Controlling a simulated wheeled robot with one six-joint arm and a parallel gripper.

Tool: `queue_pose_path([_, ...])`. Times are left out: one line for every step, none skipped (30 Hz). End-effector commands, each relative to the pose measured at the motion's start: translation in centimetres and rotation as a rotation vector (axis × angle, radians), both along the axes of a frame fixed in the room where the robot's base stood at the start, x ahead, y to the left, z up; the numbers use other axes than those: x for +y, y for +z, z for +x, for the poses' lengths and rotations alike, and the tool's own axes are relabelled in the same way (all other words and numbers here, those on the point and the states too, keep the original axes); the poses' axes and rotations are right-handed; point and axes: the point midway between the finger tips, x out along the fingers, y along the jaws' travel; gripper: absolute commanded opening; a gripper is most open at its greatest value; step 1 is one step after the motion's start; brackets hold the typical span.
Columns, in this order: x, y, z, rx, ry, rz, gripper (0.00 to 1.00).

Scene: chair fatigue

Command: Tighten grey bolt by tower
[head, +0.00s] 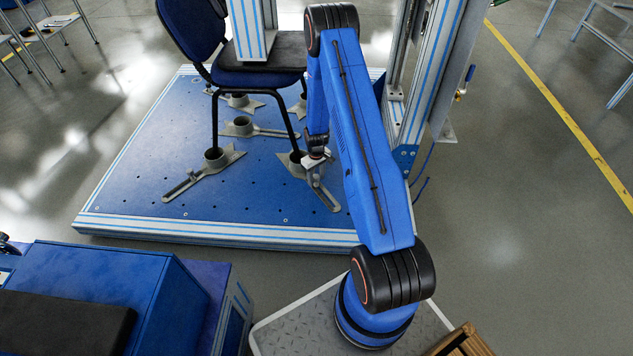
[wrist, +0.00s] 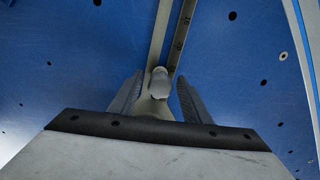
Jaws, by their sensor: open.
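The grey bolt (wrist: 158,82) stands on a slotted metal clamp arm (wrist: 187,28) in the wrist view. The open fingers of my gripper (wrist: 159,92) are on its left and right, with a visible gap on each side. In the head view my gripper (head: 317,160) is low over the clamp (head: 322,192) at the chair's front right leg, on the side of the tower (head: 440,75). The bolt itself cannot be made out there, hidden by my gripper and arm. How deep the fingers reach around the bolt is unclear.
The blue chair (head: 256,77) stands on the blue perforated platform (head: 130,190), its legs in clamp cups. Another slotted clamp (head: 200,178) lies to the left. A blue cabinet (head: 95,285) is at front left. Floor to the right is clear.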

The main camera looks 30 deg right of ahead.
Motion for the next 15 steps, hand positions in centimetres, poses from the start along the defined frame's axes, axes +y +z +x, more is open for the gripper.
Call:
queue_pose_path([0.0, 0.01, 0.0, 0.0, 0.042, 0.0, 0.44])
queue_pose_path([0.01, 0.0, 0.0, 0.0, 0.067, 0.0, 0.44])
queue_pose_path([0.01, 0.0, 0.0, 0.0, 0.095, 0.0, 0.44])
queue_pose_path([0.01, 0.0, 0.0, 0.0, 0.11, 0.0, 0.44])
queue_pose_path([0.01, 0.0, 0.0, 0.0, 0.124, 0.0, 0.44])
queue_pose_path([0.0, 0.01, 0.0, 0.0, 0.135, 0.0, 0.44])
queue_pose_path([0.0, 0.01, 0.0, 0.0, 0.141, 0.0, 0.44])
queue_pose_path([0.0, 0.01, 0.0, 0.0, 0.144, 0.0, 0.44])
queue_pose_path([0.01, 0.01, 0.0, 0.0, 0.145, 0.0, 0.44])
queue_pose_path([0.01, 0.01, 0.0, 0.0, 0.144, 0.0, 0.44])
queue_pose_path([0.01, 0.01, 0.0, 0.0, 0.144, 0.0, 0.44])
queue_pose_path([0.01, 0.01, 0.0, 0.0, 0.143, 0.0, 0.44])
queue_pose_path([0.01, 0.01, 0.0, 0.0, 0.143, 0.0, 0.44])
queue_pose_path([0.01, 0.01, 0.0, 0.0, 0.144, 0.0, 0.44])
queue_pose_path([0.01, 0.01, 0.0, 0.0, 0.15, 0.0, 0.44])
